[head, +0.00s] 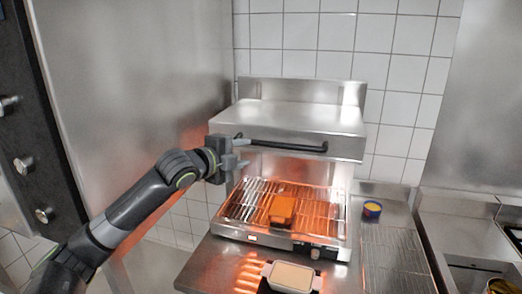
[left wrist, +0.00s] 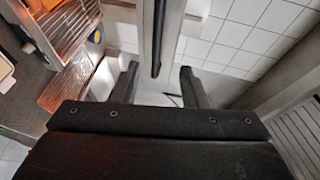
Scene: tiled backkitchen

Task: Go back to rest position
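My left gripper (head: 240,154) is at the left front of the salamander grill (head: 300,115), close to the left end of its black handle bar (head: 290,147). In the left wrist view the two fingers of this gripper (left wrist: 159,87) stand apart, with nothing held between them. The dark handle bar (left wrist: 159,40) shows beyond and between the fingertips; I cannot tell if they touch it. My left arm reaches in from the lower left. My right gripper is not in view.
An orange-lit block (head: 282,209) lies on the glowing grill rack (head: 244,204). A pale-filled dish (head: 290,277) stands on the counter before it. A small blue-and-yellow tin (head: 372,209) stands at right, near a ribbed steel drainer (head: 395,262). A steel wall (head: 140,70) is close on the left.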

